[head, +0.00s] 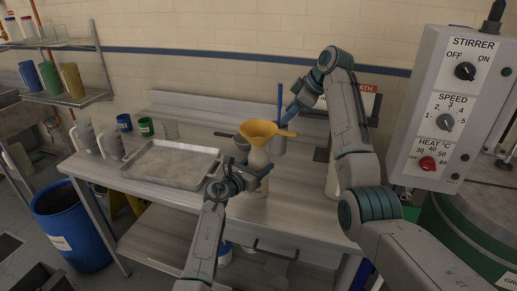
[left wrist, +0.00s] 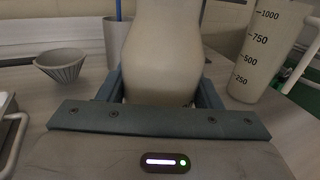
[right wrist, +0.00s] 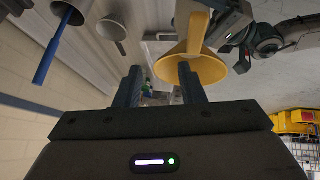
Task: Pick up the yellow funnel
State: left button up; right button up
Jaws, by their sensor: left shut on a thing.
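The yellow funnel (head: 260,132) sits wide end up at the mouth of a cream bottle (head: 258,158), its handle pointing right. In the right wrist view the funnel (right wrist: 185,68) is beyond my fingers, partly behind one of them. My right gripper (head: 288,112) is open and empty, above and beside the funnel's handle; its fingers (right wrist: 162,88) stand apart. My left gripper (head: 262,178) is shut around the bottle's lower body, which fills the space between its fingers in the left wrist view (left wrist: 162,60). The funnel's spout is hidden.
A graduated jug (left wrist: 265,50) is right of the bottle. A metal tray (head: 172,168), jugs and cups are on the left. The stirrer control box (head: 440,110) is at right.

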jog(key=d+f+n+t+y, duration=0.2)
jog(key=d+f+n+t, duration=0.15)
jog(key=d+f, duration=0.2)
jog(key=n+t+y, duration=0.5)
jog(key=n+t, duration=0.1)
jog(key=n, duration=0.3)
send_near(286, 135)
jog(key=shift+m+g, duration=0.25)
jog(key=x, duration=0.4)
jog(key=shift+w+a+r, duration=0.1)
jog(key=shift+w+r, duration=0.3)
jog(key=shift+w, duration=0.05)
jog(key=x, duration=0.5)
jog(key=shift+a+f, duration=0.15)
jog(key=shift+f, duration=0.1)
jog(key=shift+s, duration=0.1)
grip_shut()
